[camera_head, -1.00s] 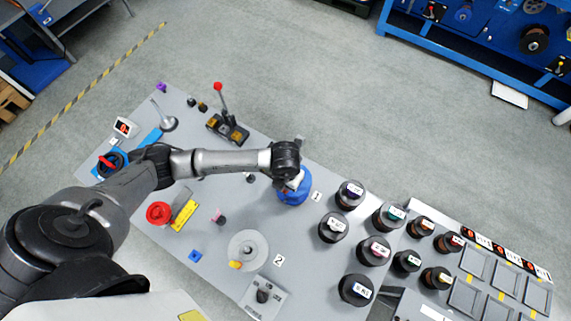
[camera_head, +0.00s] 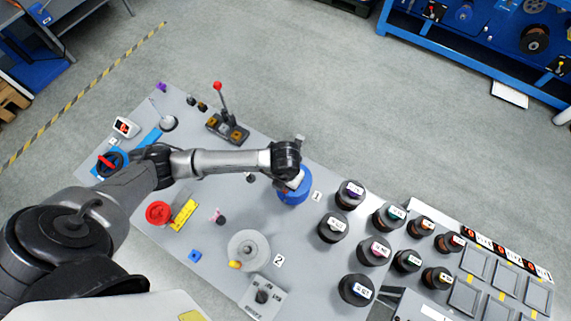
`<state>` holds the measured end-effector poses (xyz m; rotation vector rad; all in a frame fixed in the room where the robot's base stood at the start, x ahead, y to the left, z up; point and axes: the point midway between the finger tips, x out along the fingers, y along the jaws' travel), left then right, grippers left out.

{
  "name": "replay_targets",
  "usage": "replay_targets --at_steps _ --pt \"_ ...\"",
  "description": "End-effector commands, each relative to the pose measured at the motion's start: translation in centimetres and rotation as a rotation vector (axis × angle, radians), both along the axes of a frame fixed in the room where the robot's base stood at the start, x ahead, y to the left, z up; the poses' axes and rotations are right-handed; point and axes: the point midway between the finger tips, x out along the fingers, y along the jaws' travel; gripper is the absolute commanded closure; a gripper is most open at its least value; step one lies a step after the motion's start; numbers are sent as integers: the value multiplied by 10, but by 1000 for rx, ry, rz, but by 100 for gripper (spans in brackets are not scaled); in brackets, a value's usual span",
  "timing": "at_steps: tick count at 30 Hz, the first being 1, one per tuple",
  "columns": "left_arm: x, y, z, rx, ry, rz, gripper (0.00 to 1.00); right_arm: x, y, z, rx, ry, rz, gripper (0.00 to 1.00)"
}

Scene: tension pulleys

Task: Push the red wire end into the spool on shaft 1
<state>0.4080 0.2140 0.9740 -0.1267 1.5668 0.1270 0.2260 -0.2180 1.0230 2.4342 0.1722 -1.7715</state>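A blue spool (camera_head: 296,194) stands on the grey table beside the label 1 (camera_head: 317,196). My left arm reaches in from the left and ends over this spool. My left gripper (camera_head: 293,182) points down at the spool's top, and its fingers are mostly hidden by my wrist. I cannot tell whether it is open or shut. No red wire end can be made out; it may be hidden under the gripper. My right gripper is not in view.
A grey disc (camera_head: 248,250) lies by label 2 (camera_head: 279,260). Several black weights (camera_head: 333,227) stand to the right of the spool. A red-knobbed lever (camera_head: 218,88) rises behind my arm. A red round part (camera_head: 158,213) and yellow plate (camera_head: 183,215) lie in front of it.

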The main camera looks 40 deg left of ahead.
Motion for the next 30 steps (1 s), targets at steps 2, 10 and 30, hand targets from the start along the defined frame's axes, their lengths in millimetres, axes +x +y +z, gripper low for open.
replay_targets --at_steps 2,10,30 --pt "0 0 -2 0 0 0 100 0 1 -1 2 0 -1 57" --pt "0 0 -6 0 0 0 100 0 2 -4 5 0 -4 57" --pt "0 0 -8 0 0 0 79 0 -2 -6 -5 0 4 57"
